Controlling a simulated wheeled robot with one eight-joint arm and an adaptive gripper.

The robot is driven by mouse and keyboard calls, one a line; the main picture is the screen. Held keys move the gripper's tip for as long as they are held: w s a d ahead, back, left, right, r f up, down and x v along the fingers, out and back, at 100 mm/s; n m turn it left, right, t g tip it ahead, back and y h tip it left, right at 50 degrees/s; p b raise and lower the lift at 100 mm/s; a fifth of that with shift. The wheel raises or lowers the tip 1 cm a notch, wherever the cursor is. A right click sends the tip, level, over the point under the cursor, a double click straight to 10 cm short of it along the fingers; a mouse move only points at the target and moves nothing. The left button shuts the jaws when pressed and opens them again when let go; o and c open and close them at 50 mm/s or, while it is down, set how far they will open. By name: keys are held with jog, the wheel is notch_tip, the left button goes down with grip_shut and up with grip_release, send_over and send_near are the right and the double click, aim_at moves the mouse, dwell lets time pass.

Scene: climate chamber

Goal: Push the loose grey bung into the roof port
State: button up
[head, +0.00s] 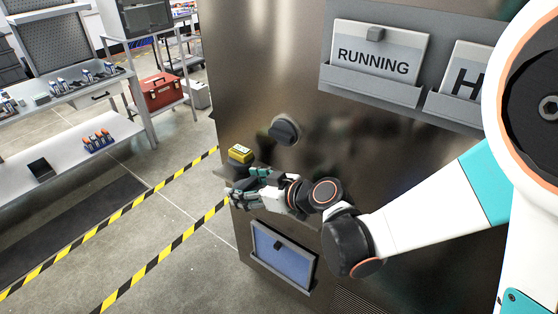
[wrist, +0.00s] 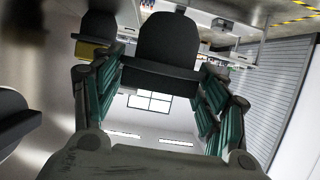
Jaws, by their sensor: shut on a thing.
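My gripper (head: 240,186) is at the chamber's left edge, with its fingers pointing left. In the wrist view my gripper (wrist: 160,85) is shut on a dark block-like thing (wrist: 168,40) with a rounded end and a wider lip. I cannot tell whether this is the grey bung. A yellow block (head: 240,153) shows right above the fingertips, by a dark flat piece (head: 224,172); I cannot tell whether they belong to the held thing. No other loose bung stands out. The chamber roof and its port are not in view.
The chamber's shiny metal wall (head: 245,70) is close behind my gripper. It carries a dark knob (head: 284,131), a RUNNING sign (head: 375,58) and a holder with a blue panel (head: 284,258). Benches with tools (head: 70,85) and striped floor tape (head: 130,205) lie to the left.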

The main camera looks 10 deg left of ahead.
jog(key=w, duration=0.2)
jog(key=w+d, duration=0.1)
jog(key=w, duration=0.1)
jog(key=w+d, duration=0.1)
jog(key=shift+w+d+b, duration=0.25)
jog(key=shift+w+b, duration=0.15)
jog(key=w, duration=0.1)
jog(key=w+d, duration=0.1)
jog(key=w+b, duration=0.1)
jog(key=shift+w+d+f, duration=0.25)
jog(key=shift+w, duration=0.05)
jog(key=shift+s+f+b, duration=0.1)
jog(key=shift+f+b, duration=0.2)
jog(key=shift+f, duration=0.25)
jog(key=shift+a, duration=0.1)
jog(key=o, duration=0.8)
jog(key=shift+o, duration=0.2)
